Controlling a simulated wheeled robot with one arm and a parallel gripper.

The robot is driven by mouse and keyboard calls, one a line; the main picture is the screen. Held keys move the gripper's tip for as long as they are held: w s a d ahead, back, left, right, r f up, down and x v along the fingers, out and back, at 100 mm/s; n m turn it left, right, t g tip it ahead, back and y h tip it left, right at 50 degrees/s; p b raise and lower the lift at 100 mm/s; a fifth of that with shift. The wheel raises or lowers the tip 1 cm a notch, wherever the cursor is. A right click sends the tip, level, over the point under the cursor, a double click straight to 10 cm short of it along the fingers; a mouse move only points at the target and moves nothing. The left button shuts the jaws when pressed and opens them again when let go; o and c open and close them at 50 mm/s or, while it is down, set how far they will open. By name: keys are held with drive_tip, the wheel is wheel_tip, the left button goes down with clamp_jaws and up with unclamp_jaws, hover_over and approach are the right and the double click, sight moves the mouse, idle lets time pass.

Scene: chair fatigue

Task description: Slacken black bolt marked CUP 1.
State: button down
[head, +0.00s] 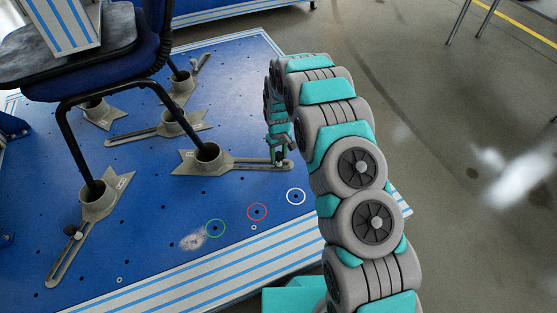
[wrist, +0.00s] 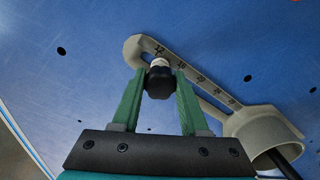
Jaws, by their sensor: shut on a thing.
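The black bolt (wrist: 159,83) sits in the slotted arm of a grey cup bracket (wrist: 265,130), near the arm's rounded end, with a pale collar beyond its head. My gripper (wrist: 160,76) has its two green fingers on either side of the bolt head, shut on it. In the head view my gripper (head: 278,148) reaches down to the far right end of the bracket's slotted arm (head: 243,163); the bolt is mostly hidden there. A black chair leg stands in the bracket's cup (head: 208,156). No CUP 1 label is readable.
Other grey cup brackets hold the chair's legs, one at front left (head: 98,200) with its own black knob (head: 70,231). The chair (head: 95,75) stands at left.

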drive_tip(key=n, duration=0.3)
drive_tip(key=shift+n, duration=0.4)
drive_tip(key=n, duration=0.3)
drive_tip(key=shift+n, duration=0.3)
drive_tip(key=shift+c, duration=2.2)
unclamp_jaws()
drive_tip(key=m, duration=0.4)
